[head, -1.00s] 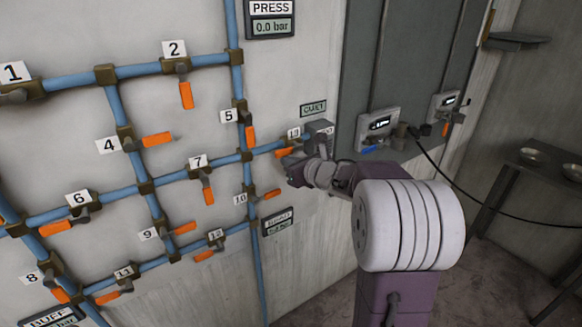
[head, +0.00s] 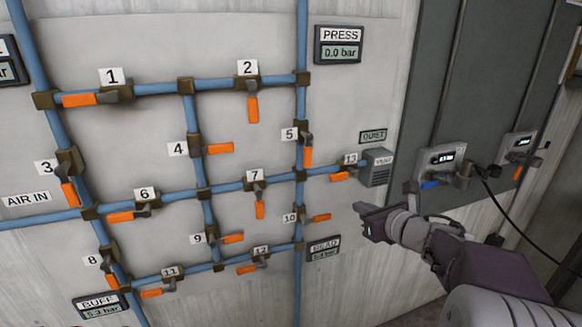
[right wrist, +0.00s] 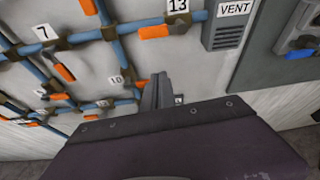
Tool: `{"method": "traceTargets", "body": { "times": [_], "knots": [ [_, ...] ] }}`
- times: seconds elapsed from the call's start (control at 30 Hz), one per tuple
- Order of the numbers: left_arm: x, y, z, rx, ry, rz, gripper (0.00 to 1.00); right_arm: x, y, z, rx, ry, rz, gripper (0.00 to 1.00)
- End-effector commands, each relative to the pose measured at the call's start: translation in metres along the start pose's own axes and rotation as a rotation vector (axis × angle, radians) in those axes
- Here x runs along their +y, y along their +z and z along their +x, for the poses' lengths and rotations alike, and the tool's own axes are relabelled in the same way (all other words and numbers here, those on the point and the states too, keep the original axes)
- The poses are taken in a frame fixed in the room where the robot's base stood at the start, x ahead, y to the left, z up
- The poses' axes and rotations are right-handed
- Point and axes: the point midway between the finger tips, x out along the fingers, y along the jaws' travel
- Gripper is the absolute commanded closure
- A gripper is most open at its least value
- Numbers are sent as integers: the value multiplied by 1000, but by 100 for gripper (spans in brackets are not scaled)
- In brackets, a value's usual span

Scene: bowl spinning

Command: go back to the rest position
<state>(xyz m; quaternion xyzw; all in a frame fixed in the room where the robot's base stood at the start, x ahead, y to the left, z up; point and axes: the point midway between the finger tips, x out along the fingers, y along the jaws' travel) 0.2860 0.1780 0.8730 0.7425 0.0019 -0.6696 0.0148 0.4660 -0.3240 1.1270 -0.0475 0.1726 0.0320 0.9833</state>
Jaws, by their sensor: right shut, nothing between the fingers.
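My right gripper (head: 362,209) is shut and empty. In the head view it stands in front of the wall panel, below the grey vent box (head: 376,168) and right of the orange handle of valve 10 (head: 321,217). It appears apart from the panel and from every handle. In the right wrist view its fingers (right wrist: 155,92) point at the panel, with the valve 13 handle (right wrist: 155,31) above them and the vent box (right wrist: 228,27) at upper right. My left gripper is in neither view.
Blue pipes with several numbered orange-handled valves cover the panel (head: 345,100). The PRESS display (head: 340,46) reads 0.0 bar. Two small control boxes (head: 440,160) with a black cable (head: 510,210) sit on the dark cabinet at right. The pale wall below the gripper looks clear.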

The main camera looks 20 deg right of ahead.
Motion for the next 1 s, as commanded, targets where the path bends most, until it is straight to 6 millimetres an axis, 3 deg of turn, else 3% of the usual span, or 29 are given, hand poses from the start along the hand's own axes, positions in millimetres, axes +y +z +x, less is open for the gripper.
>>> {"method": "traceTargets", "body": {
  "times": [0.07,0.13,0.27,0.3,0.37,0.47,0.57,0.7,0.8,0.87,0.9,1.0],
  "knots": [
    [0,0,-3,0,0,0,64,7,4,2,-2,18,-7,100],
    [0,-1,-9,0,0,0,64,28,13,8,-2,70,-21,100],
    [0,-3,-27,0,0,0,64,100,24,24,11,233,-6,100],
    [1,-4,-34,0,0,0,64,122,25,30,27,254,71,100],
    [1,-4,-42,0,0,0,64,141,14,39,92,221,308,100],
    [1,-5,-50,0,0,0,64,152,-27,44,246,57,814,100],
    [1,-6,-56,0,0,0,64,155,-87,29,392,-233,1360,100],
    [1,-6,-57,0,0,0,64,159,-177,-25,438,-866,2116,100],
    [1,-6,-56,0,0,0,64,167,-215,-66,311,-1326,2499,100],
    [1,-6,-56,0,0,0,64,173,-225,-82,217,-1530,2631,100],
    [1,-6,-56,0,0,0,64,176,-228,-89,-159,1621,-2681,100],
    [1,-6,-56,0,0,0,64,176,-231,-95,-54,1613,-2558,100]
  ]
}}
